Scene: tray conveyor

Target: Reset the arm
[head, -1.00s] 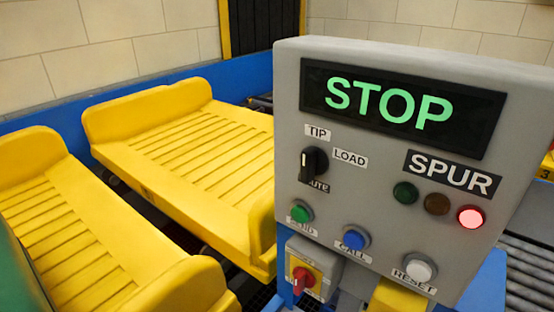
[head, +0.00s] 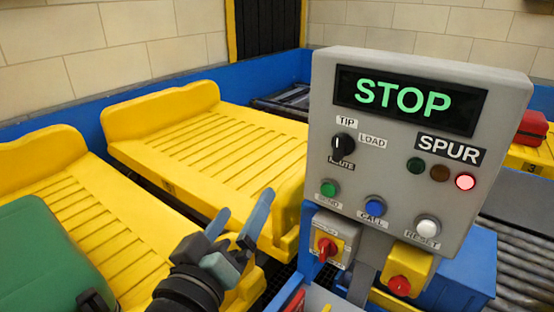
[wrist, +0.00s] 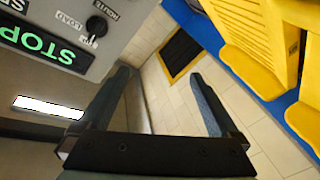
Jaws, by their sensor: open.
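My gripper (head: 240,220) is in the lower middle of the head view, open and empty, in front of the yellow trays and left of the control panel. In the wrist view its two fingers (wrist: 165,100) are spread with nothing between them. The grey control panel (head: 400,155) stands on the right. Its display (head: 405,98) reads STOP in green. The panel carries a black rotary switch (head: 342,146), a green button (head: 328,188), a blue button (head: 374,206) and a white RESET button (head: 428,228). The red lamp (head: 465,182) is lit.
Yellow trays (head: 230,140) fill the left, with a green case (head: 45,260) on the nearer one. Below the panel are a red rotary switch (head: 326,248) and a red button on a yellow box (head: 400,285). A roller conveyor (head: 520,245) lies at right, and a red case (head: 531,128) sits behind it.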

